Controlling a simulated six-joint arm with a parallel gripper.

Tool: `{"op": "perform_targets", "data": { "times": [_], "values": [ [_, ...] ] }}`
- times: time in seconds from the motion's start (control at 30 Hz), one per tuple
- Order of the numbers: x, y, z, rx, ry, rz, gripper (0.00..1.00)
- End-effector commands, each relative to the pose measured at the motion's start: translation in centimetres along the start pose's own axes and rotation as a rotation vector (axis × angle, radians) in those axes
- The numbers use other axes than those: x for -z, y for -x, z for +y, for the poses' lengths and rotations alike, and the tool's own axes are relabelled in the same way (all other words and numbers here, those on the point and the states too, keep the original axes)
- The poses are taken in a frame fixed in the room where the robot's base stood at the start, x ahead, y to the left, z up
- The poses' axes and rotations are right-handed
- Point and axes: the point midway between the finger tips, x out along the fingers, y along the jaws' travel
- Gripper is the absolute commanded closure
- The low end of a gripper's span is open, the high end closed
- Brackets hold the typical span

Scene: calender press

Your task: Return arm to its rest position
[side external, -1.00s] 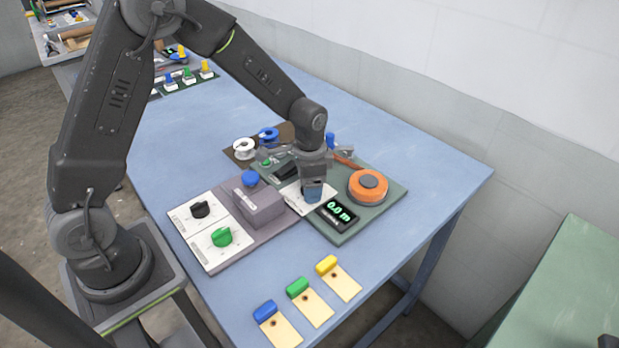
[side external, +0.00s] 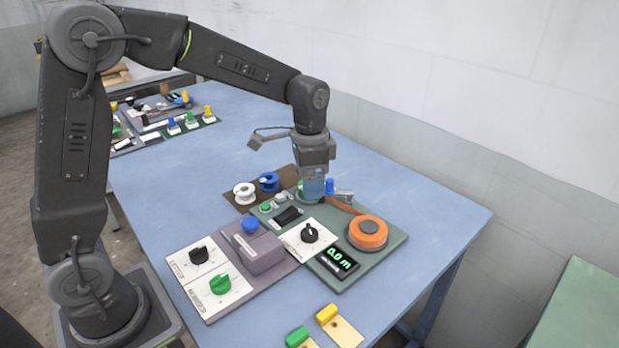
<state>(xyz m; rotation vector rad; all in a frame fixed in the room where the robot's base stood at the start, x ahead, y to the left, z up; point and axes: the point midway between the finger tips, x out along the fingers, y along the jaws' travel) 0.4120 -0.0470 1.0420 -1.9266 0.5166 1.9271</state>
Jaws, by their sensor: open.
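My gripper (side external: 313,193) points down above the back part of the green panel (side external: 393,243), near a blue knob and the orange strip. Its jaws are open and hold nothing that I can see. I cannot tell from this view whether the fingertips touch anything. My arm is bent, with its elbow high at the upper left.
Beneath and around are an orange spool (side external: 367,234), a black dial (side external: 310,233), a display (side external: 338,260) reading 0.0 m, a grey box with a blue button (side external: 250,223) and a green dial (side external: 219,285). White (side external: 243,193) and blue (side external: 268,181) spools stand behind. The right of the blue table (side external: 440,215) is clear.

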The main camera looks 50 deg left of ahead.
Motion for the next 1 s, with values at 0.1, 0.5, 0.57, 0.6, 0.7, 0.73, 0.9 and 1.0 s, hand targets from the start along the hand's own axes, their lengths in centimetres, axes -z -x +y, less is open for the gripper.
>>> {"op": "perform_targets", "data": {
  "times": [0.1, 0.5, 0.57, 0.6, 0.7, 0.73, 0.9, 1.0],
  "values": [
    [0.0, 0.0, 0.0, 0.000, 0.000, 0.000, 0.31],
    [-3.1, 3.9, 1.9, 0.044, 0.091, 0.085, 0.31],
    [-4.7, 5.2, 2.8, 0.061, 0.133, 0.122, 0.31],
    [-5.7, 6.0, 3.4, 0.071, 0.163, 0.148, 0.31],
    [-8.4, 7.5, 5.0, 0.092, 0.237, 0.213, 0.31],
    [-9.2, 7.8, 5.4, 0.097, 0.258, 0.233, 0.31],
    [-13.6, 8.8, 8.0, 0.121, 0.377, 0.348, 0.31],
    [-15.6, 8.7, 9.2, 0.126, 0.435, 0.404, 0.31]
  ]
}}
